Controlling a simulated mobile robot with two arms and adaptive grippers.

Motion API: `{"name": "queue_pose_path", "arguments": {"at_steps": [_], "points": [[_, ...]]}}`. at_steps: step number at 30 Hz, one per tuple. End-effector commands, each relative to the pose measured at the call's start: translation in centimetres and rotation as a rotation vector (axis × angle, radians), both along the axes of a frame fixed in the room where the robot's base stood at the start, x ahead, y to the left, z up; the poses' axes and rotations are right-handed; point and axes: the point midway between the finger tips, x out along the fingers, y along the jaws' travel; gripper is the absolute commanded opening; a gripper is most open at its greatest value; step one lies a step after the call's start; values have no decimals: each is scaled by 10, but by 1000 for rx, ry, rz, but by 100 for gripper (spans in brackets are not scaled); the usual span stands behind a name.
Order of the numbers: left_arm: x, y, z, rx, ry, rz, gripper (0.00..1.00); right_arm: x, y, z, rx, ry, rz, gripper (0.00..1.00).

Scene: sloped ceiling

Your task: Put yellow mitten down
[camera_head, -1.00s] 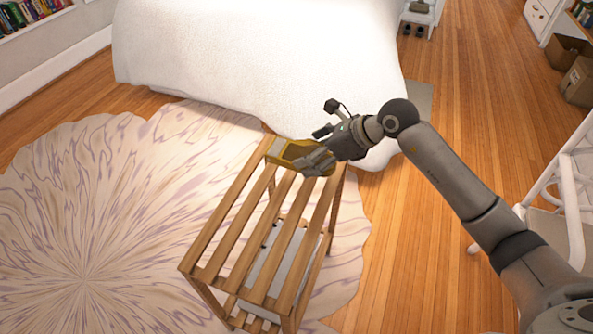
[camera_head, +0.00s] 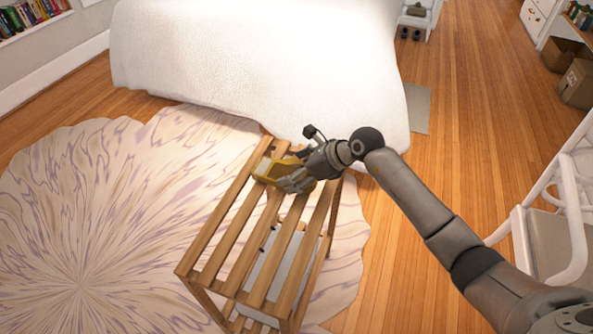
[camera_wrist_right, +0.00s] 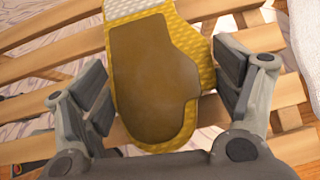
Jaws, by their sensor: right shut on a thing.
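The yellow mitten (camera_head: 267,170) is at the far end of a slatted wooden bench (camera_head: 222,228), over or on its top slats. In the right wrist view the mitten (camera_wrist_right: 155,75) has a brown palm, a yellow quilted edge and a pale cuff at the top. My right gripper (camera_head: 293,181) is shut on it, with one finger pad at each side. The slats show just behind the mitten; I cannot tell whether it touches them. My left gripper is not in view.
A white-covered bed (camera_head: 250,65) stands just beyond the bench. A pale patterned rug (camera_head: 90,220) lies under and left of the bench. A white chair (camera_head: 560,215) is at the right. The slats nearer me are bare.

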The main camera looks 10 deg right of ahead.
Motion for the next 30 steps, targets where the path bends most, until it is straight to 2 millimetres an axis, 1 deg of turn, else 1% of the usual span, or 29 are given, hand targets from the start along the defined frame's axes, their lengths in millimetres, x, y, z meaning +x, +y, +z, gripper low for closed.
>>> {"name": "queue_pose_path", "arguments": {"at_steps": [6, 7, 10, 11, 25, 26, 27, 30], "points": [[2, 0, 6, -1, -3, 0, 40, 0, 0, -3, 0, 0, 0, 61], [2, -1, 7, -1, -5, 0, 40, 0, 0, -3, -1, 1, 0, 85], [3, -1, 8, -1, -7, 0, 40, 0, 0, -3, -1, 1, 0, 98], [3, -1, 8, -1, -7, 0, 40, 0, 0, -3, -1, 1, 0, 100], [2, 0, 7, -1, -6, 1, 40, 0, 0, 0, 0, 0, 0, 100], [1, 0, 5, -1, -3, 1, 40, 0, 0, 2, 0, 0, 0, 100], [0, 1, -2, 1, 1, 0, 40, -2, -4, 6, -2, -1, -1, 100], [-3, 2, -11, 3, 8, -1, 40, -11, -16, 20, -5, -1, 0, 100]]}}
